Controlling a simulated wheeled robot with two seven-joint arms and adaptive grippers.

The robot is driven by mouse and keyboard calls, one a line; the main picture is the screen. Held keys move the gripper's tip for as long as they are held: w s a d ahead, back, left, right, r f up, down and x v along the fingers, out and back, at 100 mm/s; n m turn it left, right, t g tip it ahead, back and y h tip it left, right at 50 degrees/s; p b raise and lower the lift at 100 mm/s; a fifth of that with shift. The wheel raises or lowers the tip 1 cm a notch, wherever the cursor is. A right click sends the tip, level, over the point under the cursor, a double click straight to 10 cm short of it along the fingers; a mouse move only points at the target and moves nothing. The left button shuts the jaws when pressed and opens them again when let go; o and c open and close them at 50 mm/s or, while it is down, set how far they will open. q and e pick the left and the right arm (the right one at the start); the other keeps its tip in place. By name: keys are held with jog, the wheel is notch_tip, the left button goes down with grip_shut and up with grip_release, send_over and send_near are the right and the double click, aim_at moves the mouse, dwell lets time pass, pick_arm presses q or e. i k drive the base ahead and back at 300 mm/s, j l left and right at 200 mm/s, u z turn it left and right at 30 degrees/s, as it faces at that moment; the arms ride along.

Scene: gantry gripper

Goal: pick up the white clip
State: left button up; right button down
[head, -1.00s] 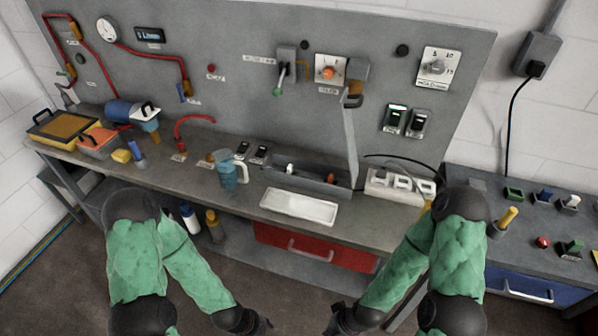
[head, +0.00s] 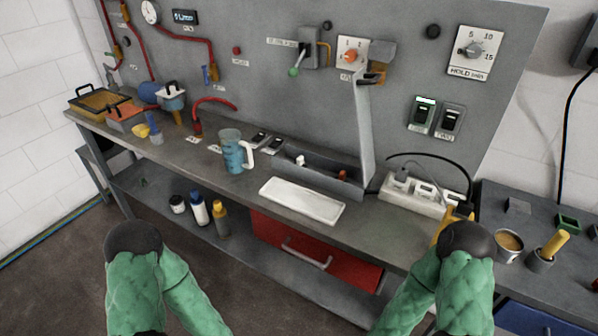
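I cannot surely make out the white clip. A small white piece (head: 300,160) shows at the left end of the open grey box (head: 335,182) on the bench, and it is too small to identify. A small red-orange piece (head: 343,175) is at the right end of that box. A white tray (head: 302,200) lies on the bench in front of the box and looks empty.
A blue measuring jug (head: 233,154) stands left of the box. A white power strip (head: 415,192) with a black cable lies to the right. Several bottles stand on the lower shelf (head: 262,259). A red drawer (head: 310,250) hangs under the bench. A cup (head: 508,245) stands on the right table.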

aim_at(300, 162)
jog(key=i+j+z, duration=0.2)
jog(key=j, duration=0.15)
jog(key=i+j+z, duration=0.1)
jog(key=j+z, duration=0.15)
jog(key=j, duration=0.15)
jog(key=i+j+z, duration=0.2)
jog(key=j, duration=0.2)
jog(key=k+l, duration=0.05)
